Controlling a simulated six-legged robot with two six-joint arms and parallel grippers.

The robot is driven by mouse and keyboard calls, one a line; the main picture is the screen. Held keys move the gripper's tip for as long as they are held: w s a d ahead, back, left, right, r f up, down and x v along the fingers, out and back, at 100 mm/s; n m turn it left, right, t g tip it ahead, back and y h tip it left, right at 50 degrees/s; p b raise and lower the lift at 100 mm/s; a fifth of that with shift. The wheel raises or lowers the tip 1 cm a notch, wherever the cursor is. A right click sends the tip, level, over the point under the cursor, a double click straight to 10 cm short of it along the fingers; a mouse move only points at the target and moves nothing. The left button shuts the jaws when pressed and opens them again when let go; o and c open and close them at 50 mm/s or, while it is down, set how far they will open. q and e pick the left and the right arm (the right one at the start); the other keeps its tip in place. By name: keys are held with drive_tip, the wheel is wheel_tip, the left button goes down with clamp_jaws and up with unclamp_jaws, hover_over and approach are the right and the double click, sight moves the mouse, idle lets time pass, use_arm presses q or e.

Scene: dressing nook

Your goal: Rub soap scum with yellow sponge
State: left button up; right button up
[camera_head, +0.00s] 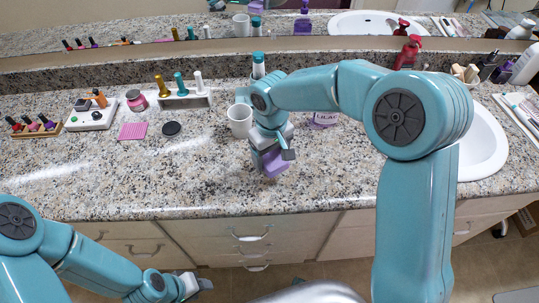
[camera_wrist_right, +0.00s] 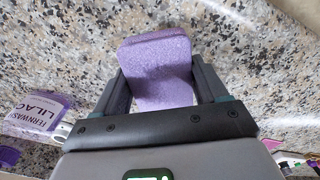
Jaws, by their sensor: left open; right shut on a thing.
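My right gripper (camera_head: 272,155) is over the middle of the speckled counter (camera_head: 215,190). It is shut on a purple sponge (camera_head: 276,164), a block with rounded edges. In the right wrist view the purple sponge (camera_wrist_right: 158,66) sits between both fingers of the right gripper (camera_wrist_right: 163,85). I cannot tell whether it touches the counter. No yellow sponge shows. I cannot make out soap scum on the speckled stone. My left gripper (camera_head: 193,286) is open and empty, low in front of the drawers.
A white mug (camera_head: 239,122) stands just left of my right gripper. A lilac-labelled container (camera_head: 325,118) is to its right, also in the wrist view (camera_wrist_right: 42,110). The sink (camera_head: 487,150) and red spray bottle (camera_head: 408,54) are further right. Cosmetics crowd the left; the front counter is clear.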

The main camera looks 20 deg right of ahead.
wheel_tip(320, 180, up, 2)
drive_tip(key=shift+s+r+p, duration=0.1)
drive_tip(key=shift+p, duration=0.45)
drive_tip(key=shift+a+r, duration=0.1)
drive_tip(key=shift+r, duration=0.15)
